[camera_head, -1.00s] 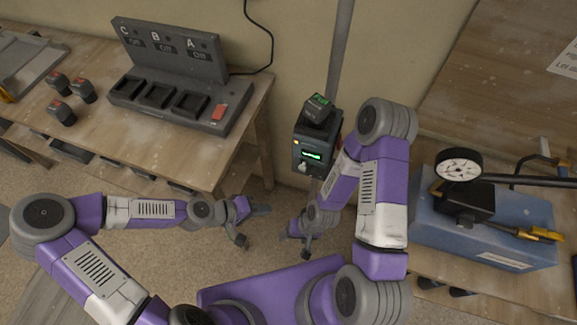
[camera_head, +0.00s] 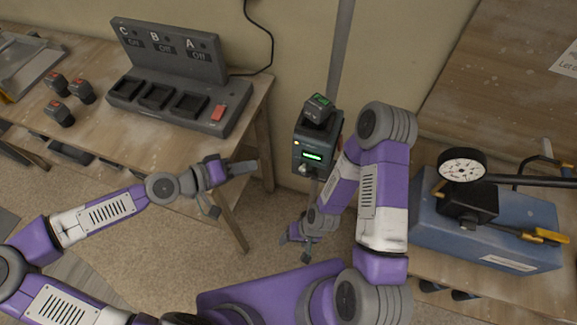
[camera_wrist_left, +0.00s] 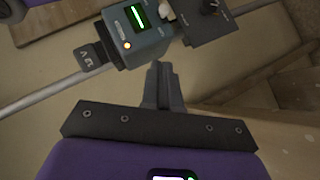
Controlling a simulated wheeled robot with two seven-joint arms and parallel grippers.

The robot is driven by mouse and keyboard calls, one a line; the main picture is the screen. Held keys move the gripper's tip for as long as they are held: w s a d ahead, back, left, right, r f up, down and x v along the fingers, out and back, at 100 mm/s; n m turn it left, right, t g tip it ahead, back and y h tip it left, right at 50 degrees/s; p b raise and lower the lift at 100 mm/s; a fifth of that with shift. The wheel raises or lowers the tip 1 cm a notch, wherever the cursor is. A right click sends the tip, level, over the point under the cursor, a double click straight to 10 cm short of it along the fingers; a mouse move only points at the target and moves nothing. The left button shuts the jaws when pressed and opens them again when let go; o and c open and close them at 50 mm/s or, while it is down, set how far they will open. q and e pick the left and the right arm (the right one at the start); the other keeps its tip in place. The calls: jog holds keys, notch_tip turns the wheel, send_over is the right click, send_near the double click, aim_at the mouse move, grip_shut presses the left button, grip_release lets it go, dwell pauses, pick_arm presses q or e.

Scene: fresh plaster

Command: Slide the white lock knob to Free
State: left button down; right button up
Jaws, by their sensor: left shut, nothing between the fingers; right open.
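The white lock knob (camera_head: 304,168) is small and sits at the lower front of a dark grey device (camera_head: 313,145) with a lit green display. The knob also shows in the left wrist view (camera_wrist_left: 167,11), at the top edge beside the display; its setting is too small to read. My left gripper (camera_head: 247,167) is shut and empty, left of the device and apart from it. Its closed fingers (camera_wrist_left: 161,75) point toward the device in the left wrist view, with a gap to the knob. My right gripper (camera_head: 294,249) is open, low below the device.
The device hangs on a grey pole (camera_head: 342,60) against the wall, with a dark block (camera_head: 319,108) on top. At left, a bench (camera_head: 110,150) bears a three-slot dock (camera_head: 165,100) and several loose blocks. At right stands a blue box (camera_head: 430,225) with a wheel-gauge tool (camera_head: 462,165) on it.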

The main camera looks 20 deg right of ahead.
pick_arm(q)
jog(key=b, duration=0.3)
send_near(303, 164)
jog(key=w+d, duration=0.1)
jog(key=w, duration=0.2)
jog(key=d, duration=0.1)
jog(key=s+d+f+b, duration=0.1)
jog(key=shift+s+d+f, duration=0.1)
jog(key=shift+d+f, duration=0.2)
jog(key=shift+f, duration=0.05)
jog(key=shift+s+d+f, duration=0.2)
jog(key=shift+d+f, duration=0.05)
jog(key=shift+d, duration=0.1)
jog(key=shift+s+d+b, duration=0.65)
jog(key=shift+s+d, duration=0.15)
jog(key=shift+d, duration=0.3)
